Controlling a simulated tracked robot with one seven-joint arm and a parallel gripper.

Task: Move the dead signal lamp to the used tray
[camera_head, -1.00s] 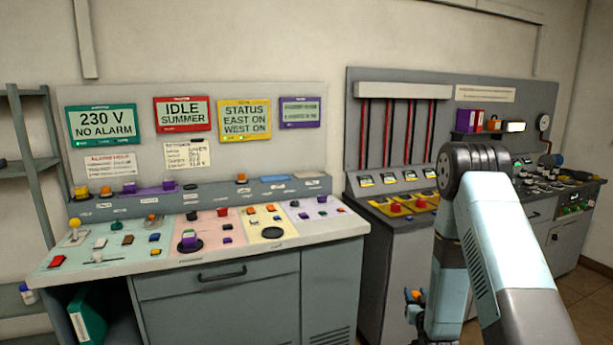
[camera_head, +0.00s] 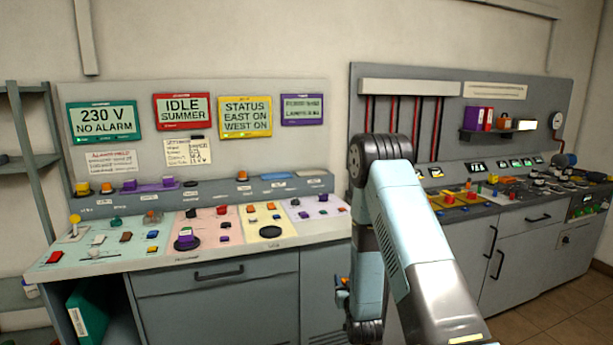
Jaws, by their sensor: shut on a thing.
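My arm rises in front of the gap between the two benches and bends down at its elbow. My gripper (camera_head: 342,293) shows only in part, small and dark, at the left edge of my lower arm. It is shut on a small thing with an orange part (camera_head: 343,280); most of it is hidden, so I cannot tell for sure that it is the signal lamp. It is low, in front of the left bench's right end. I cannot pick out a tray marked as used.
The left control desk (camera_head: 230,275) carries many buttons and knobs, with screens behind. The right bench (camera_head: 525,220) has a yellow panel (camera_head: 447,203), cluttered parts and a wall shelf (camera_head: 490,134) with binders. Open floor (camera_head: 545,320) lies at the lower right.

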